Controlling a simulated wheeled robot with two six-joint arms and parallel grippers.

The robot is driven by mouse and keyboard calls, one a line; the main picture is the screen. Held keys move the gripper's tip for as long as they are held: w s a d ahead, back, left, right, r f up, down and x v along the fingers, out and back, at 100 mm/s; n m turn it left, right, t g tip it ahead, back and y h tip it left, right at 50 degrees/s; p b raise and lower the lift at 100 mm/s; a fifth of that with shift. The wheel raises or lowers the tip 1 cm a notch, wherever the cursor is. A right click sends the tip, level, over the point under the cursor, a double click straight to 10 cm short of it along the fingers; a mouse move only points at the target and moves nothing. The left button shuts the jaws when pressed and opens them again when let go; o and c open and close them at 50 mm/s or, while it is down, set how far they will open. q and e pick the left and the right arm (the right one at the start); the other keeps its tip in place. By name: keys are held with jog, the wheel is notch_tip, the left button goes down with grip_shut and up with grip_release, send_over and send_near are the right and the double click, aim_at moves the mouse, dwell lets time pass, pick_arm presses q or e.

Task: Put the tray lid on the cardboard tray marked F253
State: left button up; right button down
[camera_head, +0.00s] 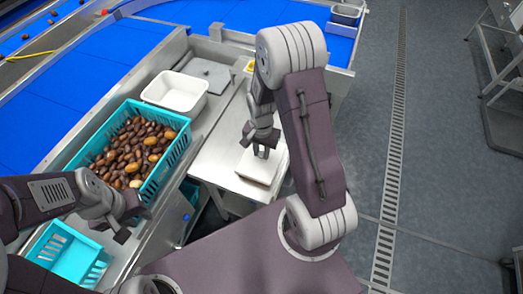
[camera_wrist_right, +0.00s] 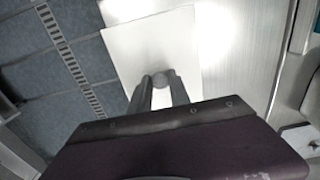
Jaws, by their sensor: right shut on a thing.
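The tray lid (camera_wrist_right: 140,50) is a flat white square panel with a small round grey knob (camera_wrist_right: 160,81). My right gripper (camera_head: 262,152) is shut on the knob, and its two fingers close around it in the right wrist view (camera_wrist_right: 161,86). In the head view the lid (camera_head: 258,168) lies level near the right edge of the steel table. A thin brownish edge shows below it. I cannot tell whether the lid rests on the cardboard tray or is held above it. No F253 marking is readable. My left gripper (camera_head: 123,224) is empty, its fingers apart, beside the turquoise crate.
A turquoise crate (camera_head: 178,152) full of brown dates stands on the left. A white tub (camera_head: 175,92) and a grey plate (camera_head: 207,70) lie behind it. An empty turquoise crate (camera_head: 70,258) is at lower left. The steel table (camera_head: 215,158) is bare left of the lid.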

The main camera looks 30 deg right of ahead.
jog(key=shift+f+b, duration=0.45)
jog(key=shift+f, duration=0.25)
dwell(0.7)
jog(key=c, duration=0.7)
grip_release()
jog(key=shift+r, duration=0.1)
notch_tip(320, 180, up, 7)
jog(key=p, duration=0.7)
